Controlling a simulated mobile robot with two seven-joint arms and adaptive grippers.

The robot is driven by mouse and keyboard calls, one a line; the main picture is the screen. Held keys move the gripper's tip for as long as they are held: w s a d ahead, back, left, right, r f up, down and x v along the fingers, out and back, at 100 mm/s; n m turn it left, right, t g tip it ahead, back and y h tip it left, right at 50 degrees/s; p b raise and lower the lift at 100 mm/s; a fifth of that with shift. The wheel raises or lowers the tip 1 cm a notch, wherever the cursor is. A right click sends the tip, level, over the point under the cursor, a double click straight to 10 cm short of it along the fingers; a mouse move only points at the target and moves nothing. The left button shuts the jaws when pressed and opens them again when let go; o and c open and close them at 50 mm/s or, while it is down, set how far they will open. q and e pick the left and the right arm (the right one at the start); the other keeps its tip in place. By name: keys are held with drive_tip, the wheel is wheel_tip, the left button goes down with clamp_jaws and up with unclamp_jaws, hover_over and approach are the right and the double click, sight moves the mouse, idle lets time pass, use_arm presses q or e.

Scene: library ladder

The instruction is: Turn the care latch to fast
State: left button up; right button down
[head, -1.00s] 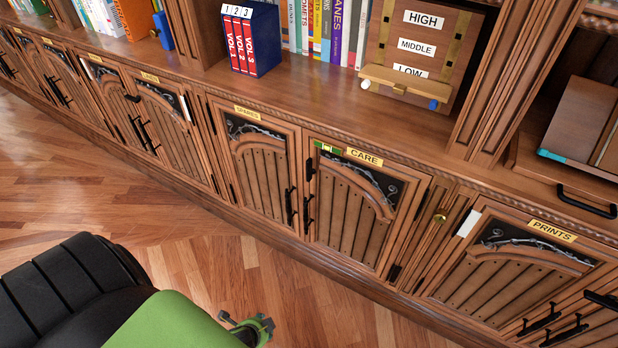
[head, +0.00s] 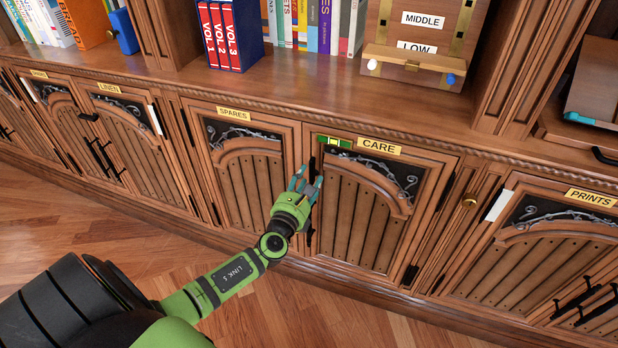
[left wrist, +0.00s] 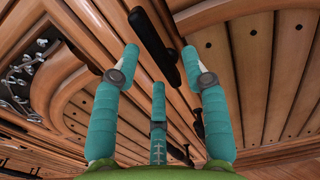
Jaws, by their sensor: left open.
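The care door (head: 365,205) is shut, with a yellow CARE label (head: 379,147) on its top rail. A small green strip with a pale yellow middle (head: 334,142) is left of the label. A short black fitting (head: 312,163) stands upright at the door's upper left edge; I cannot tell for sure whether it is the latch. My left gripper (head: 304,180) is open just below it, its teal fingers pointing up at the seam beside the spares door. Contact cannot be told.
The spares door (head: 245,185) is on the left and the prints door (head: 540,255) on the right, both shut. A brass knob (head: 469,200) sits on the post between care and prints. Books (head: 229,35) and a box with level labels (head: 418,50) stand on the ledge above.

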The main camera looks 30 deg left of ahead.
use_arm(q)
drive_tip(key=shift+x, duration=0.95)
clamp_jaws()
